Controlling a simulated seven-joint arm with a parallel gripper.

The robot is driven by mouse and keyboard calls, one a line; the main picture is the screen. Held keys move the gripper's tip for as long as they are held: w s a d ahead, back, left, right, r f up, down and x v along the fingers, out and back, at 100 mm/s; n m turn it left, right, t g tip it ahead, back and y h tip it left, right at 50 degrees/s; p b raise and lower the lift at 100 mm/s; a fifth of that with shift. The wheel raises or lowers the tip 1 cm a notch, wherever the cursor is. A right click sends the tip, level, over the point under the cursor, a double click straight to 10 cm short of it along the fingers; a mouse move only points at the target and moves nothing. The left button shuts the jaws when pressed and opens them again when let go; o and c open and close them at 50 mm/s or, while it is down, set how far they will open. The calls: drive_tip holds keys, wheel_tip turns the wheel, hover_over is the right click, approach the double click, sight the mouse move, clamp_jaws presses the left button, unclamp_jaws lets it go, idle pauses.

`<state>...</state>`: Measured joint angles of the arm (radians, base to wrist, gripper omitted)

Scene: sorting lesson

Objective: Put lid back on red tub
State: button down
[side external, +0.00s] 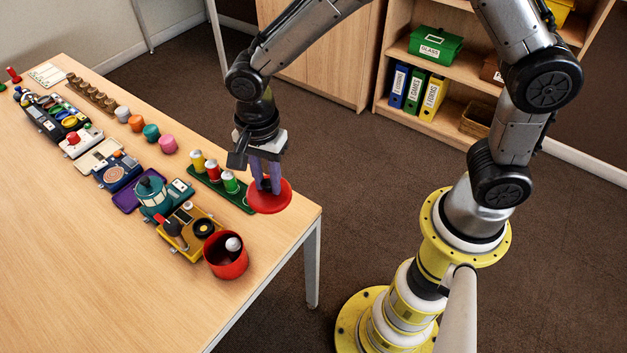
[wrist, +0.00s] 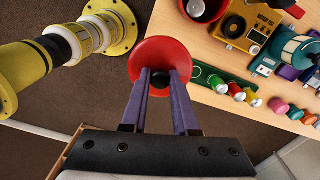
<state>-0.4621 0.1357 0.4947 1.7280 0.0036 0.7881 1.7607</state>
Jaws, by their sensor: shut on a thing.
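My gripper (side external: 266,188) is shut on the black knob of a round red lid (side external: 271,207). In the wrist view the purple fingers (wrist: 161,77) stand on either side of the knob, and the lid (wrist: 158,51) lies flat below them. The lid is held near the table's right edge, partly over the floor in the wrist view. The open red tub (side external: 226,266) stands near the table's front corner with a whitish round thing (side external: 233,244) inside. The tub (wrist: 204,10) also shows at the top of the wrist view, cut off by the frame. The lid is apart from it.
A green tray (side external: 237,204) with several small cans stands just left of the lid. A yellow toy wagon (side external: 190,232) sits close behind the tub, in a row of toy train cars. Coloured pots (side external: 168,145) line the far table edge. Bare wood (side external: 90,240) lies left.

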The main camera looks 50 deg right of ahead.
drive_tip(key=w+a, duration=0.4)
drive_tip(key=a, duration=0.4)
drive_tip(key=a+f+n, duration=0.1)
drive_tip(key=a+f, duration=0.2)
drive_tip(key=f, duration=0.5)
drive_tip(key=shift+a+f, duration=0.2)
drive_tip(key=shift+f, duration=0.15)
drive_tip(key=shift+f, duration=0.2)
idle(1.6)
drive_tip(key=shift+c, duration=0.6)
unclamp_jaws()
wheel_tip(320, 180, up, 7)
idle(1.1)
